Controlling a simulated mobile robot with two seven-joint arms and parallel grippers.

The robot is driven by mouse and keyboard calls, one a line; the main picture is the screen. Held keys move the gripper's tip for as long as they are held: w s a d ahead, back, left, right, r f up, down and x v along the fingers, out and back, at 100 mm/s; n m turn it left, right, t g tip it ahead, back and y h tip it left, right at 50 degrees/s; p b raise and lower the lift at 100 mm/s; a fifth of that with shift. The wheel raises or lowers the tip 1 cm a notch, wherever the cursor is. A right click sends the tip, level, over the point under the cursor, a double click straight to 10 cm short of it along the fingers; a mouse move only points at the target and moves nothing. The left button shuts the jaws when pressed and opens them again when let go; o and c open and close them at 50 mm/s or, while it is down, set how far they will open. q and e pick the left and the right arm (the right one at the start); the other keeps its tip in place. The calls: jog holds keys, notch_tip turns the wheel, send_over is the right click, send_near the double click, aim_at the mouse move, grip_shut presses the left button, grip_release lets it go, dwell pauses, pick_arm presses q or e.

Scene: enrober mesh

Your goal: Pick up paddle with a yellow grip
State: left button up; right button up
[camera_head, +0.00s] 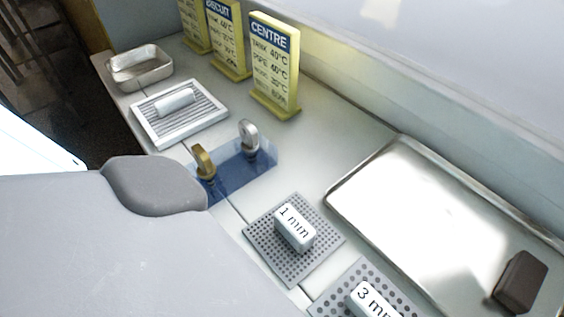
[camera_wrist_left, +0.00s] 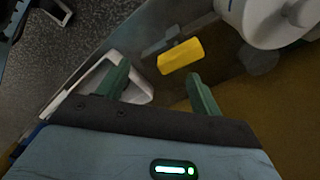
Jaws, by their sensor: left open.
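A yellow block-shaped grip (camera_wrist_left: 180,56) shows in the left wrist view, just beyond my left gripper's fingertips. The rest of the paddle is hard to make out against the dark grey surface around the grip. My left gripper (camera_wrist_left: 160,82) has its two green fingers spread apart, with nothing between them. The grip lies ahead of the gap, a little towards the right finger, and looks apart from both fingers. I cannot make out the yellow grip or the left gripper in the head view. My right gripper shows in neither view.
A blue mat (camera_head: 236,177) holds a brass piece (camera_head: 203,160) and a silver piece (camera_head: 249,137). Perforated plates with a 1 mm block (camera_head: 294,227) and a 3 mm block (camera_head: 371,300) lie nearer. A metal tray (camera_head: 430,215) with a brown block (camera_head: 521,282) is right. Yellow signs (camera_head: 275,65) stand behind.

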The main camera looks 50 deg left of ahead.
pick_arm(q)
jog(key=shift+w+a+f+y+b, duration=0.15)
jog(key=shift+w+a+y, duration=0.1)
jog(key=shift+a, duration=0.2)
jog(key=shift+w+a+f+y+b, duration=0.15)
jog(key=shift+w+a, duration=0.05)
jog(key=shift+a, duration=0.2)
jog(key=shift+w+a, duration=0.1)
jog(key=shift+f+b, duration=0.55)
jog(key=shift+f, duration=0.95)
jog(key=f+b, duration=0.1)
jog(key=f, duration=0.1)
jog(key=f+b, duration=0.1)
jog(key=f, duration=0.1)
jog(key=shift+a+f+b, duration=0.2)
jog(key=shift+f+b, duration=0.2)
jog(key=c, duration=1.3)
jog(key=shift+c, duration=0.4)
